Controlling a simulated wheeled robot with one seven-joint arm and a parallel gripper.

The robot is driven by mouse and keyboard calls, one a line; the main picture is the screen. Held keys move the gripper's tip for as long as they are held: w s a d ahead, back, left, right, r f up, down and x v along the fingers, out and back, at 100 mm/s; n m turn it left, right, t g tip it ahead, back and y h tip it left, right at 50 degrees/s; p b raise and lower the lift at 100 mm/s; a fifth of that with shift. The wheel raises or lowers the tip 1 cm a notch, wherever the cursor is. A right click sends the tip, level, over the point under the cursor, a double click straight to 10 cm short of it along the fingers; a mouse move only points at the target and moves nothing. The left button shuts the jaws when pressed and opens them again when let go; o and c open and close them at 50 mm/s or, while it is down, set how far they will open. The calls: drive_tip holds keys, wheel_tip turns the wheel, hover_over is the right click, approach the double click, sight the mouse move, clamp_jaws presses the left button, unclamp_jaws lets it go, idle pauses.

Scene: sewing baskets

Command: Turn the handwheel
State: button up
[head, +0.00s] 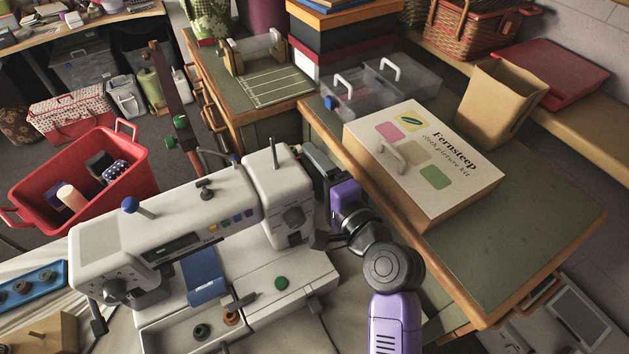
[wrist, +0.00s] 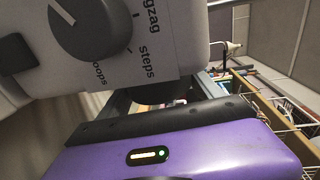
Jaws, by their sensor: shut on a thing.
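The white sewing machine (head: 190,228) stands at the lower left in the head view, its column end towards my arm. My gripper (head: 312,160) is at the right end of this column, reaching in from the right. The handwheel is not clearly visible; the column and my gripper cover that end. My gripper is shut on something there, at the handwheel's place. In the wrist view, my gripper's dark fingers (wrist: 165,98) run behind the machine's white housing (wrist: 165,30). A grey dial (wrist: 90,22) with words such as "steps" is on the housing's face.
A picture kit box (head: 425,160) and clear lidded boxes (head: 380,85) stand on the green-topped table (head: 520,225) right of my arm. A red basket (head: 125,175) with spools is behind the machine. A brown strap-like upright (head: 175,100) rises beyond it.

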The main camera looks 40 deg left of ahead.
drive_tip(key=shift+f+t+y+b, duration=0.3)
drive_tip(key=shift+y+b, duration=0.35)
drive_tip(key=shift+b, duration=1.7)
drive_tip(key=shift+f+t+y+b, duration=0.3)
drive_tip(key=shift+y+b, duration=0.35)
drive_tip(key=shift+b, duration=1.7)
drive_tip(key=shift+r+y+b, duration=0.15)
drive_tip(key=shift+y+b, duration=0.15)
drive_tip(key=shift+b, duration=1.4)
drive_tip(key=shift+r+t+y+b, duration=0.35)
drive_tip(key=shift+y+b, duration=0.15)
drive_tip(key=shift+b, duration=0.6)
drive_tip(key=o, duration=1.4)
drive_tip(key=shift+v, duration=4)
drive_tip(key=shift+w+r, duration=0.1)
